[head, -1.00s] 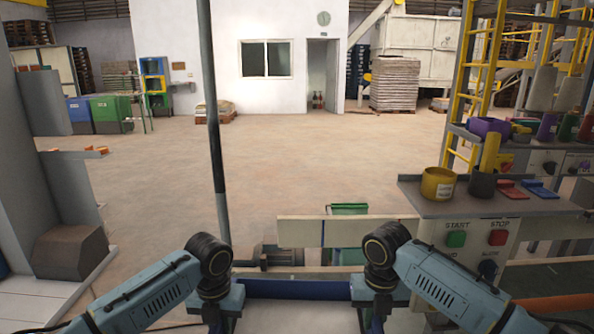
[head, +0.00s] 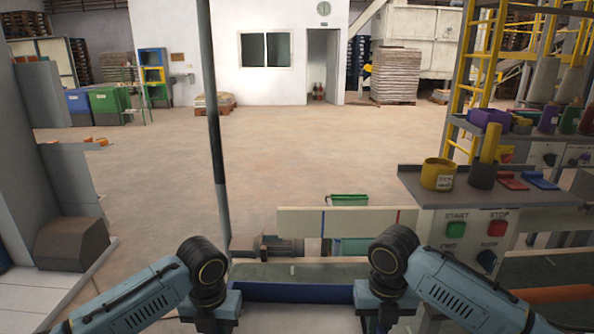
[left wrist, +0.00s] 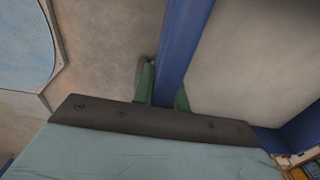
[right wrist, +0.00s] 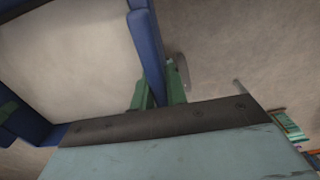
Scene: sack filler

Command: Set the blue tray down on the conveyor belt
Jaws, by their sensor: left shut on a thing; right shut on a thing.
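The blue tray (head: 295,292) is at the bottom centre of the head view, held between my two grippers. Its far wall shows there; its near part is out of frame. The conveyor belt (head: 300,272) is a dark strip just beyond that wall. I cannot tell whether the tray touches it. My left gripper (left wrist: 162,88) has its green fingers on either side of a blue tray wall (left wrist: 185,40). My right gripper (right wrist: 160,88) is likewise shut on the opposite wall (right wrist: 148,45). A pale surface shows inside the tray. In the head view my forearms partly hide the grippers.
A control panel with a green start button (head: 454,229) and a red stop button (head: 497,228) stands right. Its shelf holds a yellow cup (head: 438,174). A cream rail (head: 345,221) runs behind the belt. A dark pole (head: 215,130) rises left of centre. The floor beyond is open.

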